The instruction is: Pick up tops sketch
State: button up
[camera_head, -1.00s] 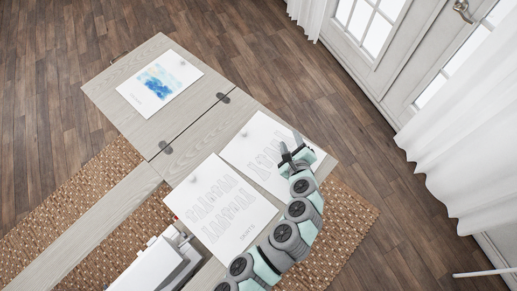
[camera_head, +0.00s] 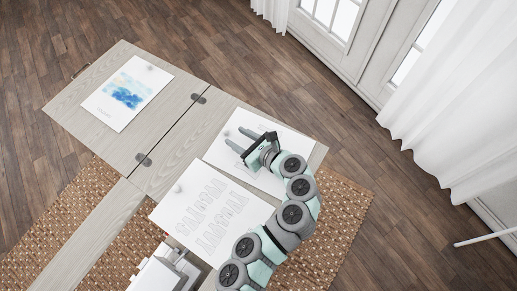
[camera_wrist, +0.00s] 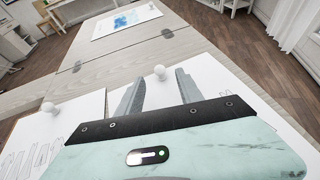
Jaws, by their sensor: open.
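Two white sheets with grey outline drawings lie on the table; their titles are too small to read, so I cannot tell which is the tops sketch. One sheet (camera_head: 252,117) lies at the table's right part, largely covered by my arm. The other sheet (camera_head: 215,215) lies nearer the front, with garment-like outlines. My gripper (camera_head: 235,138) is open and empty over the farther sheet, fingers pointing left. A small white knob (camera_head: 226,132) on that sheet's left part is close to the fingertips; the wrist view shows it (camera_wrist: 159,72) between and beyond them.
A second white knob (camera_head: 178,188) sits on the front sheet. A blue watercolour sheet (camera_head: 126,97) lies on the far-left leaf. A white machine (camera_head: 160,272) stands at the front. Bare wooden tabletop (camera_head: 187,140) separates the sheets from the hinged seam.

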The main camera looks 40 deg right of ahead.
aim_at(227, 132)
jog(key=b+x, duration=0.1)
jog(key=x, duration=0.4)
jog(key=shift+w+a, duration=0.1)
jog(key=shift+w, duration=0.05)
jog(key=shift+c, duration=0.2)
grip_shut()
